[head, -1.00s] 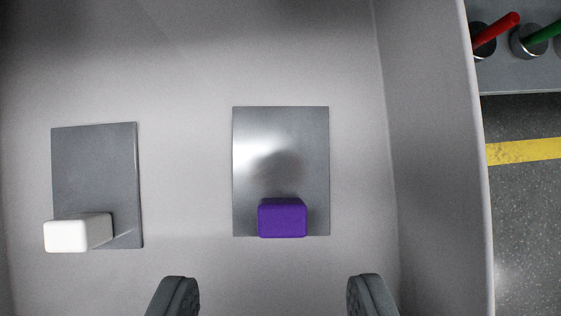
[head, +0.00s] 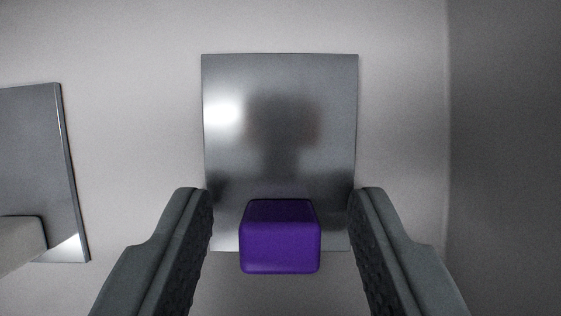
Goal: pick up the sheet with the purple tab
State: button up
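The grey metal sheet (head: 280,90) with the purple tab lies flat on the pale floor of a bin, in the middle of the head view. Its purple tab (head: 280,237) is a rounded block standing at the sheet's near edge. My gripper (head: 281,195) is open, with one finger to the left and one to the right of the purple tab. There is a visible gap between the tab and each finger. The fingers hide small parts of the sheet's lower sides.
A second grey sheet (head: 35,140) with a white tab (head: 20,243) lies at the left, partly out of view. The bin's wall (head: 505,150) rises at the right. Bare bin floor lies between the two sheets.

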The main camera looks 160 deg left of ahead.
aim_at(280, 256)
jog(key=c, duration=0.8)
jog(key=shift+c, duration=0.2)
jog(key=shift+r, duration=0.1)
notch_tip(280, 256, up, 10)
